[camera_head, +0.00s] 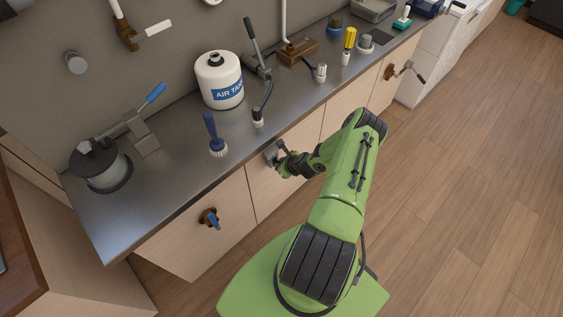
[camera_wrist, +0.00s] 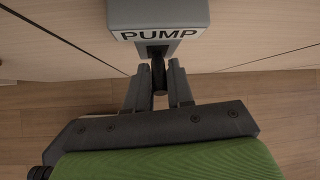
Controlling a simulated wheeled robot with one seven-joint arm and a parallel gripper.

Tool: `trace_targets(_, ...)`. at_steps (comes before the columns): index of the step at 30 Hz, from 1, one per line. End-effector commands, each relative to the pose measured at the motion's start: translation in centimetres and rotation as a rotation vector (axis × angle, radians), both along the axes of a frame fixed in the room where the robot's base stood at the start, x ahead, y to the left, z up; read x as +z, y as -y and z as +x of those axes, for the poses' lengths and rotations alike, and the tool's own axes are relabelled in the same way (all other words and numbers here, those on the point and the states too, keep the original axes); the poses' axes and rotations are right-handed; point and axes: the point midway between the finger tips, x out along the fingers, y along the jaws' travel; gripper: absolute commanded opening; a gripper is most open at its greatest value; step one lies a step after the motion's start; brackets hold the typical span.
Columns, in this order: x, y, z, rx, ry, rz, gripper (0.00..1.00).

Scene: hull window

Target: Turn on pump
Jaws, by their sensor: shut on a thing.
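The pump switch is a grey box labelled "PUMP" (camera_wrist: 158,18) on a light wood cabinet front, at the top of the wrist view. A short dark lever (camera_wrist: 159,72) sticks out from its lower face toward me. My gripper (camera_wrist: 160,80) is shut on this lever, with one grey finger on each side of it. In the head view my gripper (camera_head: 281,152) is at the cabinet front just below the counter edge, and the grey box (camera_head: 271,154) shows beside it. The lever is too small to make out there.
The metal counter (camera_head: 175,190) holds a white air tank (camera_head: 219,82), a blue brush (camera_head: 214,135), a grey pot (camera_head: 100,166) and a yellow-handled tool (camera_head: 349,42). Valve handles (camera_head: 211,218) stick out of the cabinet fronts. The wooden floor (camera_head: 470,170) at right is clear.

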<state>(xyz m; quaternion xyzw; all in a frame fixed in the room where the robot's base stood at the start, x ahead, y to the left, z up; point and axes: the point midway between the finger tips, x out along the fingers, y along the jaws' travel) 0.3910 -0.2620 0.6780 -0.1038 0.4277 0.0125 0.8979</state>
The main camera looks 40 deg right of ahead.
Motion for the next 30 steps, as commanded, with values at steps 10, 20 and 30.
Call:
trace_targets(10, 0.0, 0.1, 0.1, 0.000, -0.003, -0.002, 0.00)
trace_targets(20, 0.0, 0.0, 0.1, 0.000, -0.003, -0.001, 0.47)
trace_targets(30, 2.2, -0.1, -1.6, 0.000, -0.005, 0.000, 0.47)
